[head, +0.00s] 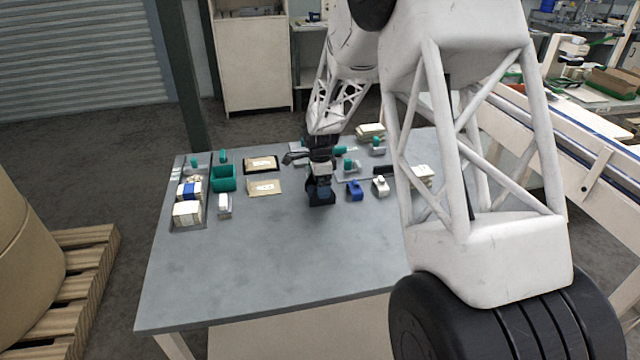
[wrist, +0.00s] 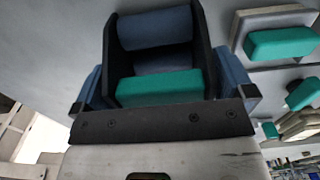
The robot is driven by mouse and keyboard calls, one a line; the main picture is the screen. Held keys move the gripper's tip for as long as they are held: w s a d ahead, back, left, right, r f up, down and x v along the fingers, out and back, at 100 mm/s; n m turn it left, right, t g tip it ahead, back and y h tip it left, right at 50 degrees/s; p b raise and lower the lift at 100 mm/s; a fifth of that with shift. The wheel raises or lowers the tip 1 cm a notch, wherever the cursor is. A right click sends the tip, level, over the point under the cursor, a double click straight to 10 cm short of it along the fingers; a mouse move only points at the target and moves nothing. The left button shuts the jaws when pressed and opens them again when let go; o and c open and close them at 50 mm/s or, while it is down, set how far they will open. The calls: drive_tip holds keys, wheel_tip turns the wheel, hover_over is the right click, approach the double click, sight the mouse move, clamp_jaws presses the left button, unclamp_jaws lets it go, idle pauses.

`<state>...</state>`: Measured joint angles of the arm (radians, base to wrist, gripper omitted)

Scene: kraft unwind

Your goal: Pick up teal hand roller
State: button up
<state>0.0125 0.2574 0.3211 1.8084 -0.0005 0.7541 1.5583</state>
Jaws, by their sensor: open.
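My gripper (head: 320,200) is low over the table's middle in the head view, its tip dark blue and black. In the wrist view, my open gripper (wrist: 158,60) shows black side plates and blue parts. A teal block (wrist: 160,88) shows between the plates; I cannot tell whether it is the hand roller. Several teal-topped grey tools are on the table. One teal piece (head: 341,150) lies just right of my gripper in the head view, and another (head: 348,164) sits below it. Their exact shapes are too small to tell, and my arm hides part of this row.
The grey table (head: 260,270) is clear at its front. A teal bin (head: 223,178), a tray of white packs (head: 187,213) and a brown envelope (head: 265,187) stand left. A blue tool (head: 354,189) and a white tool (head: 380,186) stand right of my gripper.

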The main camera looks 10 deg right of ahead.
idle(0.3)
drive_tip(key=c, duration=0.9)
drive_tip(key=shift+r, duration=0.2)
drive_tip(key=shift+r, duration=0.55)
drive_tip(key=shift+s+r, duration=0.2)
drive_tip(key=shift+r, duration=0.35)
drive_tip(key=shift+s+r, duration=0.2)
drive_tip(key=shift+r, duration=0.35)
drive_tip(key=s+r, duration=0.1)
drive_tip(key=s, duration=1.4)
drive_tip(key=shift+r, duration=0.15)
drive_tip(key=shift+s+a, duration=0.1)
